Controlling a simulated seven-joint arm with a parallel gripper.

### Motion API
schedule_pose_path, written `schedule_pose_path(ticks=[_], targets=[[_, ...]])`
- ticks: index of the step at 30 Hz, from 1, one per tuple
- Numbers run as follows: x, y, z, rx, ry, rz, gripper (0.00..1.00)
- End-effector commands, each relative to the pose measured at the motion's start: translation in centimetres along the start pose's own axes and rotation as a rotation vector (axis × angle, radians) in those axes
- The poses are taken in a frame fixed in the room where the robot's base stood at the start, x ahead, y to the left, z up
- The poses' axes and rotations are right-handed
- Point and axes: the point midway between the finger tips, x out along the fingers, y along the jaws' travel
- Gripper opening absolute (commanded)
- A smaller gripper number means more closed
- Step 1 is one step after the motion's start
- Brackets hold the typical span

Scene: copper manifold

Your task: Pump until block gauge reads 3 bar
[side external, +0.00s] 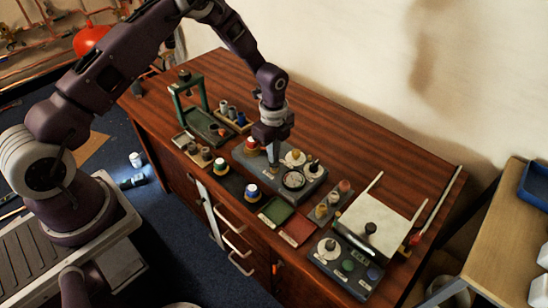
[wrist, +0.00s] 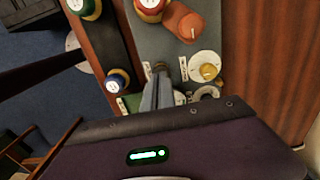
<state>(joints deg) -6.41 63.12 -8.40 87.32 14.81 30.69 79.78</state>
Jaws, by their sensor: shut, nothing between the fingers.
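A grey block (side external: 262,162) sits on the wooden bench and carries a round gauge (side external: 293,180) with a dark rim; its reading is too small to tell. White discs with knobs stand beside the gauge, one with a yellow knob (wrist: 207,71). A red, yellow and white cap (side external: 250,145) stands at the block's left end. My gripper (side external: 273,162) points down over the middle of the block, left of the gauge. In the wrist view its fingers (wrist: 157,92) are shut together and empty, beside small white labels. They hide what lies directly under them; I cannot tell whether they touch it.
A blue and white cap (side external: 252,191) stands on a dark strip in front of the block. Green (side external: 276,211) and red (side external: 297,231) trays lie near the front edge. A green frame (side external: 190,100) stands at the back left. A control box (side external: 345,267) is at the right.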

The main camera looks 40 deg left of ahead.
Motion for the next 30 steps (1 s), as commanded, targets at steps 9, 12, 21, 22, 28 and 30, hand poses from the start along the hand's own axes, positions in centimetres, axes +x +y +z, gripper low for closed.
schedule_pose_path(ticks=[9, 12, 21, 22, 28, 30], targets=[[-8.0, -0.2, 0.0, -0.001, 0.000, -0.008, 0.00], [-9.8, -0.2, 0.0, -0.002, 0.000, -0.007, 0.00], [-11.7, -0.1, 0.0, -0.002, 0.001, -0.004, 0.00], [-11.7, -0.1, 0.0, -0.002, 0.001, -0.004, 0.00], [-11.6, -0.1, 0.0, -0.002, 0.001, -0.004, 0.00], [-11.6, -0.1, 0.0, -0.002, 0.001, -0.004, 0.00]])
